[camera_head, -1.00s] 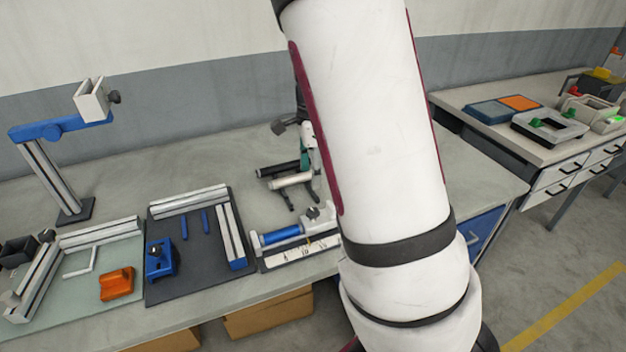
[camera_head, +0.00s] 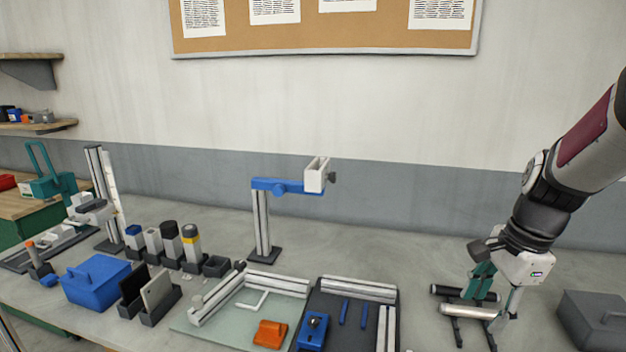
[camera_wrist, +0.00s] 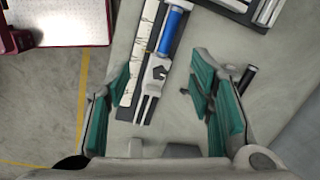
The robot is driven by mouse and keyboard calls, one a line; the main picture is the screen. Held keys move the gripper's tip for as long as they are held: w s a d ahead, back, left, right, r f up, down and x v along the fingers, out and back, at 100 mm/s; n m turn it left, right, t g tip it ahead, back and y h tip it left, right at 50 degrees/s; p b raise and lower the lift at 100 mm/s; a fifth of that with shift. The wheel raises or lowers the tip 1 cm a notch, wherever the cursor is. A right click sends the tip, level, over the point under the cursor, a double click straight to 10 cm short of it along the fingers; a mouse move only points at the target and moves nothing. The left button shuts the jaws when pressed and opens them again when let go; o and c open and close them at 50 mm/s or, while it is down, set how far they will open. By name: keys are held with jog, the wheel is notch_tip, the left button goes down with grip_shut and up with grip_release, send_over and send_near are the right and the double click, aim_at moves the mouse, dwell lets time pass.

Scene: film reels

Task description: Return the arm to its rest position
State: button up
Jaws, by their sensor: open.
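My gripper (camera_head: 487,283) is at the right of the head view, at the end of my arm, above the workbench (camera_head: 420,265). Its green-padded fingers point down. In the wrist view my gripper (camera_wrist: 165,72) has its fingers spread wide with nothing held between them. Below and between them lies a fixture with a blue roller (camera_wrist: 171,32) and a pale marked strip (camera_wrist: 140,60). A dark rod end (camera_wrist: 247,78) shows beside the right finger. In the head view a silver cylinder (camera_head: 468,311) shows by my gripper; whether they touch is unclear.
A blue-armed post (camera_head: 262,222) stands mid-bench. In front lie a pale green mat (camera_head: 215,322) and a dark mat (camera_head: 345,330) with rails. A blue box (camera_head: 95,282) and several canisters (camera_head: 171,240) stand left. A grey case (camera_head: 595,320) sits at the right.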

jog(key=s+a+r+n+t, duration=0.2)
jog(key=s+a+r+n, duration=0.3)
jog(key=s+n, duration=0.2)
jog(key=s+a+r+n+t+h, duration=0.1)
jog(key=s+a+r+n, duration=0.4)
jog(key=s+n, duration=0.3)
jog(key=shift+s+a+n+t, duration=0.15)
jog(key=shift+a+n+t, duration=0.4)
jog(key=shift+n, duration=0.75)
jog(key=shift+a, duration=0.15)
